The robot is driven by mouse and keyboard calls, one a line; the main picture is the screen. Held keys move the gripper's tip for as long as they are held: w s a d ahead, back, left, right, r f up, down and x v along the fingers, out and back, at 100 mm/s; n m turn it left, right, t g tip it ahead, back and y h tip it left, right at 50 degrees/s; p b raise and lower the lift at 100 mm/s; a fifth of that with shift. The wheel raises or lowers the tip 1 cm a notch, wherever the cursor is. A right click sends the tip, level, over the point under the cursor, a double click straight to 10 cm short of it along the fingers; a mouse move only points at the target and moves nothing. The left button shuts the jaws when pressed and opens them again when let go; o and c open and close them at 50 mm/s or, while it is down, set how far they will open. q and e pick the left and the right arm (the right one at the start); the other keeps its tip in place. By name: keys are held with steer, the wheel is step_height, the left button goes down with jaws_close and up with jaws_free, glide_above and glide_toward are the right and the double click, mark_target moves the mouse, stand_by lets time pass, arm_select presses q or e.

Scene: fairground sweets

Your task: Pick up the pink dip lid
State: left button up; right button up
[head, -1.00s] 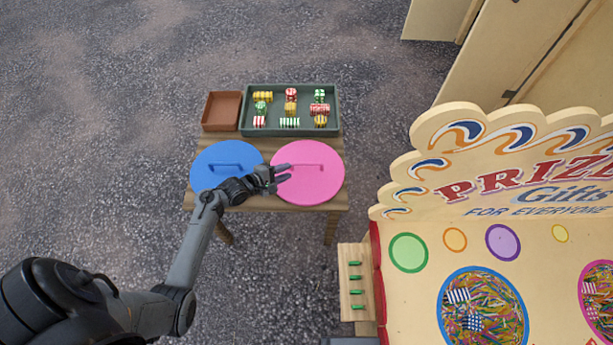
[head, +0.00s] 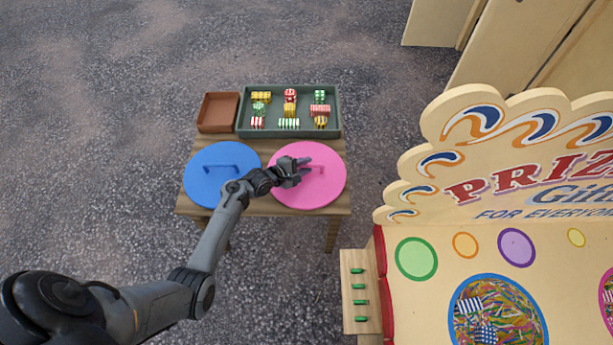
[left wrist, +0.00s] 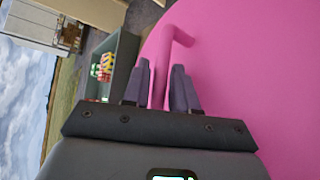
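The pink dip lid (head: 322,190) lies flat on the small wooden table, to the right of the blue lid (head: 207,188). My left gripper (head: 300,168) is over the left part of the pink lid, at its handle, and partly hides the handle. In the left wrist view the pink lid (left wrist: 255,75) fills the right side. Its bent pink handle (left wrist: 172,40) shows between my left gripper's two fingers (left wrist: 160,78), which stand apart. Whether either finger touches the handle is hard to tell. My right gripper is not in view.
A green tray (head: 240,128) of several wrapped sweets and an empty brown tray (head: 218,112) stand at the table's back. The prize stall (head: 395,260) stands to the right, with a small shelf (head: 347,300) of green pieces at its side.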

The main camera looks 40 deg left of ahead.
arm_select(q)
steer(key=shift+w+f, duration=0.1)
steer(key=shift+w, duration=0.15)
jaws_close()
stand_by(0.3)
